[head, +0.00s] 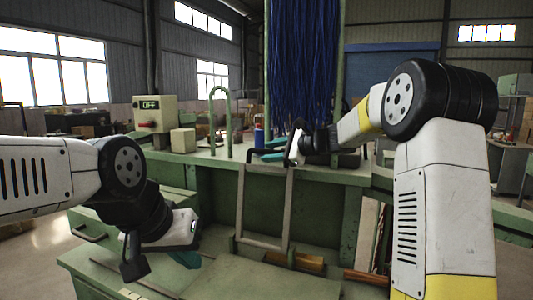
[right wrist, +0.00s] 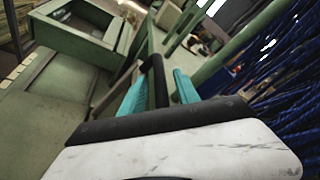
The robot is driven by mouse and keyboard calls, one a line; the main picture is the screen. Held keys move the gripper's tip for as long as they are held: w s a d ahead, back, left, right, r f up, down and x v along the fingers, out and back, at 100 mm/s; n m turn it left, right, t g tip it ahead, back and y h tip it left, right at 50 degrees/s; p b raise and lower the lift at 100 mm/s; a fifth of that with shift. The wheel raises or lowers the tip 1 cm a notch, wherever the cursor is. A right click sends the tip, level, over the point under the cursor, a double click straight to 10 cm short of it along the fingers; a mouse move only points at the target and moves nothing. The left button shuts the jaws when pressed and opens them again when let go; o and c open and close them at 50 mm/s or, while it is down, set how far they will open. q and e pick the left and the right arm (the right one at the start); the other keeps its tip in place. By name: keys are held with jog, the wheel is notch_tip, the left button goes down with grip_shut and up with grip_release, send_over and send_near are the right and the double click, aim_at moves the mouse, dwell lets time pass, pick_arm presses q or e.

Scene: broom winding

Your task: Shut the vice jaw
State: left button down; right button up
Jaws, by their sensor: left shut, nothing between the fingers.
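My right gripper (head: 268,148) is over the green bench's back top, with its two teal fingers apart; it also shows in the right wrist view (right wrist: 158,92). A black bar (right wrist: 157,72) stands between these fingers, close to the left one; I cannot tell whether they touch it. In the head view a black bent bar (head: 249,158) shows beside the fingertips. I cannot clearly make out the vice jaw, as my wrist covers part of that area. My left gripper (head: 187,259) is shut and empty, low at the front left above the bench.
Blue bristles (head: 302,70) hang upright behind the bench. A control box marked OFF (head: 155,114) and a curved green pipe (head: 219,105) stand to the left. A grey frame (head: 267,245) leans at the bench's front. An open green drawer (right wrist: 82,35) shows in the right wrist view.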

jog(key=shift+x, duration=1.05)
jog(key=shift+c, duration=0.5)
grip_shut()
